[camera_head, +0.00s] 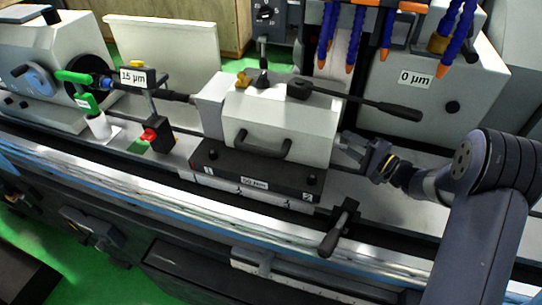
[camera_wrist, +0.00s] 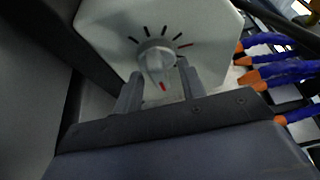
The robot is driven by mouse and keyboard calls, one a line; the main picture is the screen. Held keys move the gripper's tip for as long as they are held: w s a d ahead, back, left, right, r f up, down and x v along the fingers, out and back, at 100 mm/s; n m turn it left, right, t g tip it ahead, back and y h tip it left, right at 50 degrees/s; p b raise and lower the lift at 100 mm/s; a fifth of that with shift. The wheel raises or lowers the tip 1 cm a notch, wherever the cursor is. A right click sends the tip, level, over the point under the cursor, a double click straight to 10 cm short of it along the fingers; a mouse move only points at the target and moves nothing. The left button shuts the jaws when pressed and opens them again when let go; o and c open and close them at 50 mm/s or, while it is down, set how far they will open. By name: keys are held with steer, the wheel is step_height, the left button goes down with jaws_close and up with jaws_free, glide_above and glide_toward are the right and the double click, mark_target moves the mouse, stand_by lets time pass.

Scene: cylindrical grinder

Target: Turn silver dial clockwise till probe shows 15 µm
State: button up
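The silver dial (camera_wrist: 156,60) is on the end face of the light grey tailstock housing (camera_wrist: 100,20) in the wrist view. Black tick marks and one red tick surround it, and its red pointer mark is towards the bottom of the picture. My gripper (camera_wrist: 160,72) is at the dial, one finger on each side, with visible gaps between fingers and knob. In the head view my gripper (camera_head: 350,150) is at the right end of the housing (camera_head: 280,125), and the dial is hidden. The probe display (camera_head: 137,78) at the left reads 15 µm.
Another label (camera_head: 415,78) on the right machine block reads 0 µm. Blue coolant hoses (camera_head: 385,30) with orange tips hang nearby. A black lever (camera_head: 360,100) sticks out above my gripper, and another handle (camera_head: 338,228) stands in front.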

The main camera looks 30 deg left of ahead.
steer(key=s+d+p, duration=0.1)
steer(key=d, duration=0.6)
steer(key=shift+s, duration=0.2)
steer(key=shift+a, duration=0.1)
steer(key=w+a+b, duration=0.1)
steer(key=a+b, duration=0.1)
steer(key=a, duration=0.4)
steer(key=shift+w+a+f+b, duration=0.2)
steer(key=shift+a+b, duration=0.1)
steer(key=shift+a, duration=0.1)
steer(key=shift+r+n, duration=0.1)
steer(key=shift+n, duration=0.3)
steer(key=shift+r+m+p, duration=0.3)
steer(key=shift+r+p, duration=0.05)
steer(key=shift+p, duration=0.65)
